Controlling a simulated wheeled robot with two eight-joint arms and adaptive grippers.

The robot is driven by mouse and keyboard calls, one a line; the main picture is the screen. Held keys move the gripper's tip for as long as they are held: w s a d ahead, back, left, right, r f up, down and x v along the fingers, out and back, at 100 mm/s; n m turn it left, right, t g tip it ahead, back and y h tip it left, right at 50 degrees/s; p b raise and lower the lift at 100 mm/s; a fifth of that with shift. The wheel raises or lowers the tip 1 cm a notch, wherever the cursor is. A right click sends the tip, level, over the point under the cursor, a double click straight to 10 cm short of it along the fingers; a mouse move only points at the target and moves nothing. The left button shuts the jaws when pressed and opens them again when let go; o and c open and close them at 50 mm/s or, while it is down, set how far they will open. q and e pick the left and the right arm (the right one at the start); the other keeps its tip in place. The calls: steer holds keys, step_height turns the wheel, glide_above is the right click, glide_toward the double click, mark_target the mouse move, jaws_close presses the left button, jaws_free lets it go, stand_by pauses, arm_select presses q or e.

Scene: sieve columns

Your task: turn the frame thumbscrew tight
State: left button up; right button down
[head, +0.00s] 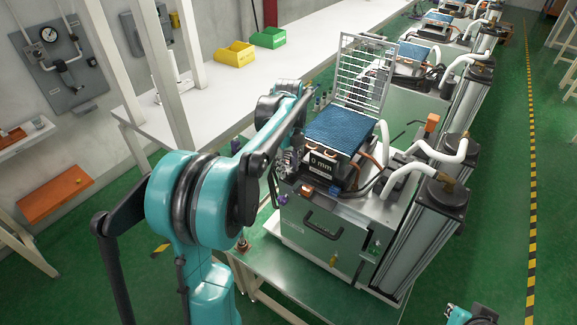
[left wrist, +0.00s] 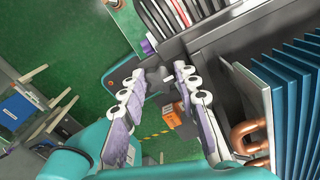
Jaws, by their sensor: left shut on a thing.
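My left gripper (head: 286,161) is at the near left side of the closest machine, beside the panel reading "0 mm" (head: 322,162). In the left wrist view, my left gripper's pale-padded fingers (left wrist: 164,76) are closed about a small dark part between their tips, which I take as the frame thumbscrew (left wrist: 158,78). Most of it is hidden, so its tightness cannot be seen. The white grid frame (head: 364,78) stands tilted up behind the blue pleated block (head: 340,127), whose pleats also show in the left wrist view (left wrist: 297,95).
An orange block (left wrist: 173,115) sits close to the fingers in the left wrist view. White hoses (head: 408,178) and a tall cylinder (head: 425,235) stand at the machine's right. Yellow (head: 235,54) and green (head: 268,38) bins sit on the white bench. Green floor (head: 497,180) is clear at right.

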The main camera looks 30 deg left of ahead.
stand_by(0.3)
arm_select(q)
steer(key=o, duration=0.9)
